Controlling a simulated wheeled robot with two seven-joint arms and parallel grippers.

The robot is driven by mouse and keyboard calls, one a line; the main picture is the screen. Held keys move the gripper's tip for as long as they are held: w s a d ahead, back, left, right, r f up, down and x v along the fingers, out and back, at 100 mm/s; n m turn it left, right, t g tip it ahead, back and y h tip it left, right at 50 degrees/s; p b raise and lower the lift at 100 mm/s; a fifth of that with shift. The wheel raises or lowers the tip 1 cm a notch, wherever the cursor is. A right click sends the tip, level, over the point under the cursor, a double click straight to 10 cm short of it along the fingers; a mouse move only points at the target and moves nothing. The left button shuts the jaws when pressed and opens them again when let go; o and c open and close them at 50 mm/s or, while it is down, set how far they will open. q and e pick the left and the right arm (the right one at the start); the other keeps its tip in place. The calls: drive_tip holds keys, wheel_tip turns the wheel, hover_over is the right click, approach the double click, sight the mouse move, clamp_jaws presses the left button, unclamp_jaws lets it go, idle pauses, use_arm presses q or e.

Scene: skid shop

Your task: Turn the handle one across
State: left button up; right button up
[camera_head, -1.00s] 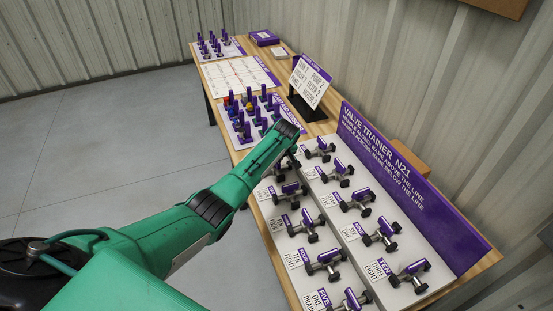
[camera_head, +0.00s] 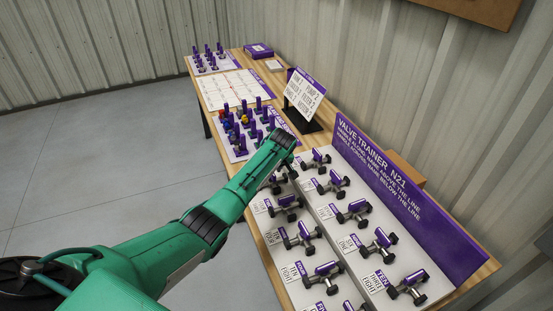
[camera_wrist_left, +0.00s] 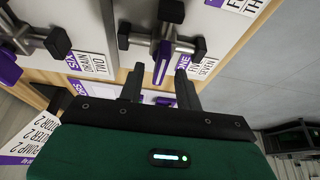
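The valve trainer is a white board (camera_head: 345,262) with two rows of metal valves that have black ends and purple handles. In the left wrist view, the valve beside the ONE label (camera_wrist_left: 193,66) has its purple handle (camera_wrist_left: 162,62) pointing down toward my gripper, crosswise to the line between its two side ends. My left gripper (camera_wrist_left: 158,78) is open, with one finger on each side of that handle's end and gaps showing. Whether either finger touches it is unclear. In the head view my left gripper (camera_head: 284,150) hides most of this valve. My right gripper is not in view.
Valve six (camera_wrist_left: 40,40) is close beside at left in the wrist view. A purple title panel (camera_head: 400,205) stands behind the board. Another peg board (camera_head: 240,150), a paper chart (camera_head: 238,88) and a sign (camera_head: 303,95) occupy the table farther back. The floor at left is clear.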

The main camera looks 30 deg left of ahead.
use_arm(q)
drive_tip(key=b+v, duration=0.2)
drive_tip(key=v, duration=1)
